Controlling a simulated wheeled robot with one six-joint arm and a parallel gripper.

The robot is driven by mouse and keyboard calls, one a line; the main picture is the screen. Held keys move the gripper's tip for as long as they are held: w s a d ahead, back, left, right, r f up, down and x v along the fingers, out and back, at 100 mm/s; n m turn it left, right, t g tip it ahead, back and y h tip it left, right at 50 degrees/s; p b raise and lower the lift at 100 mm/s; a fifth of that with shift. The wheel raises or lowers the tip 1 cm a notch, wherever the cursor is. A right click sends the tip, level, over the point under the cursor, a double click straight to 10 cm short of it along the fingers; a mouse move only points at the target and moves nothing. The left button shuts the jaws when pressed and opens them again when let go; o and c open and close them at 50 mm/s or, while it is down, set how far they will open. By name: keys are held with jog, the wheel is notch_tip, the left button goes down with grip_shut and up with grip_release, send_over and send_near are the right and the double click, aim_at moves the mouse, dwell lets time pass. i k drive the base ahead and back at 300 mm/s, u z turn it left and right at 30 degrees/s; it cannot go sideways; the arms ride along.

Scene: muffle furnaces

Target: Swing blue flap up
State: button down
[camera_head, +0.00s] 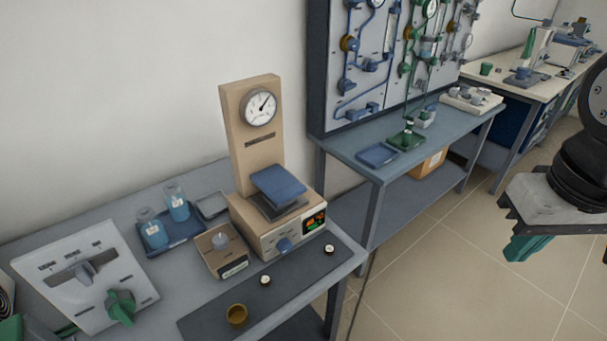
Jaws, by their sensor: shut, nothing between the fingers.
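The blue flap (277,184) is a flat, rounded plate on the beige instrument (268,235) on the near bench. It sits tilted above a dark grey plate (278,208), in front of the tall beige column with a round gauge (260,107). How the flap is hinged cannot be made out. Part of my arm shows at the right edge, well apart from the instrument.
Left of the instrument stand a small beige box (222,252) and two blue bottles in a blue tray (187,236). A sloped white panel with a green knob (121,306) is farther left. A brown cup (237,315) stands in front. Open floor (450,270) lies right.

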aim_at(279, 185)
jog(key=z, duration=2.15)
jog(key=k, duration=0.8)
jog(key=u, duration=1.7)
